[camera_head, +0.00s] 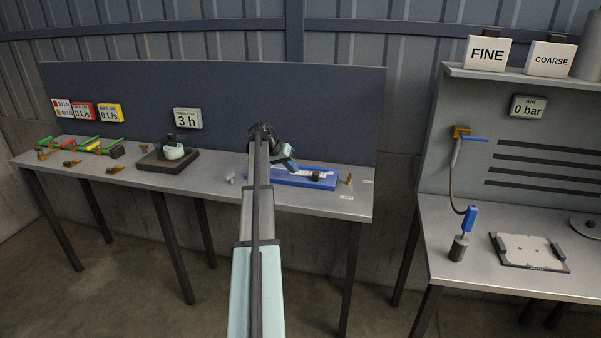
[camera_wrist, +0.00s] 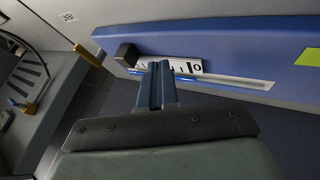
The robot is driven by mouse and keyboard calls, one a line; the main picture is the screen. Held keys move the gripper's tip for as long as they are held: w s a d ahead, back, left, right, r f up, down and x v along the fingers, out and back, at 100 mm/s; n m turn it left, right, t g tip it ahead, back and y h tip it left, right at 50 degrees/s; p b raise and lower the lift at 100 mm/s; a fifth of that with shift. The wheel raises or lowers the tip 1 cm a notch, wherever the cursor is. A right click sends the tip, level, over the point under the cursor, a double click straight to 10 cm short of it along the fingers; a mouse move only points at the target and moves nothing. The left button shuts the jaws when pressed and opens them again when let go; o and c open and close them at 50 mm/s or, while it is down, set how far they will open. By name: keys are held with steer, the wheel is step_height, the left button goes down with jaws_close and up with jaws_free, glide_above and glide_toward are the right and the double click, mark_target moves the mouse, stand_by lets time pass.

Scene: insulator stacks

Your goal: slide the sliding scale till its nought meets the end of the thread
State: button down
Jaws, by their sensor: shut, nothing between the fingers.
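The blue board (camera_head: 283,181) lies on the grey bench, and in the wrist view it fills the upper right (camera_wrist: 230,45). The white sliding scale (camera_wrist: 186,66) with black marks sits on it, with a dark block (camera_wrist: 127,55) at its left end; the block also shows in the head view (camera_head: 315,176). A pale tube (camera_wrist: 240,81) runs along the board beside the scale, with a blue thread in its left part. My gripper (camera_wrist: 158,72) is shut and empty, its fingertips over the scale, right of the block. They hide part of the scale and tube; contact is unclear.
A small brass piece (camera_head: 349,179) stands right of the board. A dark stand with a pot (camera_head: 173,152) and green-framed parts (camera_head: 85,147) are further left. A second bench (camera_head: 470,250) stands to the right across a gap.

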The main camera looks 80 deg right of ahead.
steer(key=v, duration=0.7)
steer(key=s+f+m+t+y, duration=0.25)
steer(key=s+m, duration=0.25)
steer(key=s, duration=3.3)
steer(key=n+t+h, duration=0.3)
steer(key=n+t, duration=0.4)
steer(key=t, duration=0.2)
glide_toward(319, 178)
steer(key=s+r, duration=0.4)
steer(key=s, duration=0.3)
steer(key=shift+y, duration=0.25)
steer(key=x, duration=1)
steer(key=shift+w+a+f, duration=0.2)
steer(key=shift+w+f, duration=0.05)
steer(key=shift+w, duration=0.1)
steer(key=w, duration=0.3)
steer(key=shift+a+r, duration=0.1)
steer(key=shift+r, duration=0.1)
steer(key=shift+w, duration=0.35)
